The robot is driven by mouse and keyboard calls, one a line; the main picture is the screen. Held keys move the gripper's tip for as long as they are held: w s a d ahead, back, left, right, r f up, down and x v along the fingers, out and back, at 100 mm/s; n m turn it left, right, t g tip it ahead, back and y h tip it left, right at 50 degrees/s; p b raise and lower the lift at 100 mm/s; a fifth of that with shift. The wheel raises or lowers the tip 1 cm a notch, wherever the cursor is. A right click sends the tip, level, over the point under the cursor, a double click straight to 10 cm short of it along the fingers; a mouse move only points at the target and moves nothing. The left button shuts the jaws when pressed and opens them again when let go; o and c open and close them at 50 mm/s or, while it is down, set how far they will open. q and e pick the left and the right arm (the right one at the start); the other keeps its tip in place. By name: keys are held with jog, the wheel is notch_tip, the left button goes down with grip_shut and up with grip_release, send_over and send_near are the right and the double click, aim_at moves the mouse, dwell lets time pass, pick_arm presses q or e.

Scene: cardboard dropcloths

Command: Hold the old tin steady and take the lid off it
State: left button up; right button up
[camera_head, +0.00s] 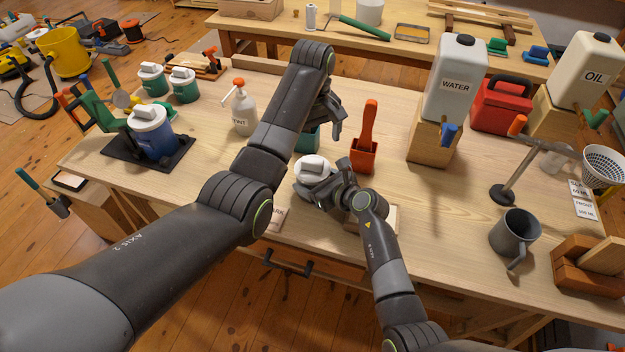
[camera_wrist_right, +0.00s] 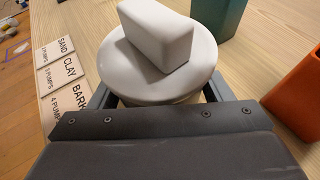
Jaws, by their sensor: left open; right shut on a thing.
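A pale tin with a white lid (camera_head: 313,167) stands near the front middle of the table. Its lid, with a thick block-shaped grip on top, fills the upper middle of the right wrist view (camera_wrist_right: 170,60). The lid sits on the tin. My right gripper (camera_head: 322,188) is shut around the tin's body below the lid, with a finger on each side in the wrist view. Most of the tin's body is hidden by my gripper. My left gripper (camera_head: 335,128) is open and empty, above and behind the tin, apart from the lid.
A teal container (camera_wrist_right: 222,14) stands just behind the tin, with an orange scoop (camera_head: 365,140) to its right. Label cards (camera_wrist_right: 62,75) lie left of the tin. A water jug (camera_head: 455,80) on a wooden block is at right.

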jog(key=o, duration=1.4)
jog(key=shift+o, duration=0.2)
